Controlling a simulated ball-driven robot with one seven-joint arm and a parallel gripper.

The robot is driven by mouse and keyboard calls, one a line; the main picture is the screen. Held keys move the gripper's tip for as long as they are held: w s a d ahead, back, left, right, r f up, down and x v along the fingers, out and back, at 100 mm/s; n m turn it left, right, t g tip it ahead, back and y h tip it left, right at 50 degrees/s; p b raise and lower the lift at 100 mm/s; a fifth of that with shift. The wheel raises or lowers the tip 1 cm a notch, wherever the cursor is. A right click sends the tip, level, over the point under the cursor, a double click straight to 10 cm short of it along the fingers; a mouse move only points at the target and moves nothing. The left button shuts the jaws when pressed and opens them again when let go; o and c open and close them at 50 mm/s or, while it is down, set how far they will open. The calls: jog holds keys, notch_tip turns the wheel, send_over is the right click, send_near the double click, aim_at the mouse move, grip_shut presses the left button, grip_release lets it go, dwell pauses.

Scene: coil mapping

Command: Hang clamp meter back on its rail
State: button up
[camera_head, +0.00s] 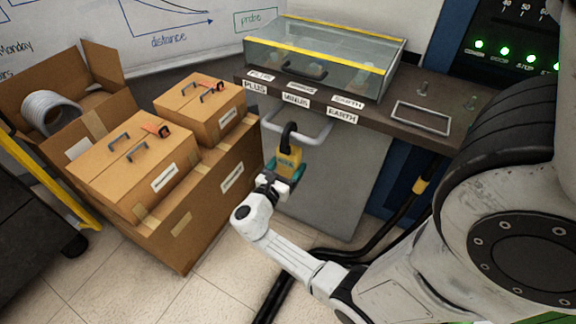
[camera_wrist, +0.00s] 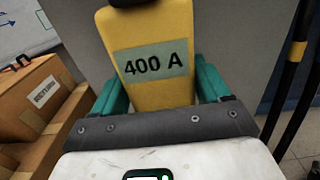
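The clamp meter (camera_head: 289,158) has a yellow body and a black hooked jaw at its top. My gripper (camera_head: 285,173) is shut on the lower part of its body, with a teal finger on each side. In the wrist view the meter (camera_wrist: 152,35) bears a "400 A" label between my fingers (camera_wrist: 160,88). The meter is upright, jaw up. The grey rail (camera_head: 318,139) is a bent bar on the front of the bench. The black jaw overlaps the rail's left part in the head view. I cannot tell whether it is around the rail or in front of it.
The dark bench (camera_head: 385,118) carries a glass case (camera_head: 325,62), label plates and a small metal frame (camera_head: 422,118). Cardboard boxes (camera_head: 130,165) stand close on the left. Black cables (camera_head: 385,235) run over the floor at right.

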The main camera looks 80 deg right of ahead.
jog(key=o, duration=0.4)
jog(key=shift+a, duration=0.1)
jog(key=p+v, duration=0.1)
jog(key=v, duration=0.9)
jog(key=shift+w+a, duration=0.15)
jog(key=shift+a, duration=0.1)
jog(key=s+a+f+m+t+y, duration=0.1)
jog(key=s+a+f+m+y, duration=0.4)
jog(key=s+m+y, duration=0.45)
jog(key=a+r+m+t+y, duration=0.5)
jog(key=a+y, duration=0.3)
jog(key=a, duration=0.4)
jog(key=shift+m+g, duration=0.5)
jog(key=shift+m, duration=0.15)
jog(key=r+p, duration=1.2)
jog(key=a+r+p, duration=0.1)
jog(key=r+p, duration=0.4)
jog(key=p, duration=0.1)
jog(key=shift+w+r, duration=0.35)
jog(key=shift+r, duration=0.05)
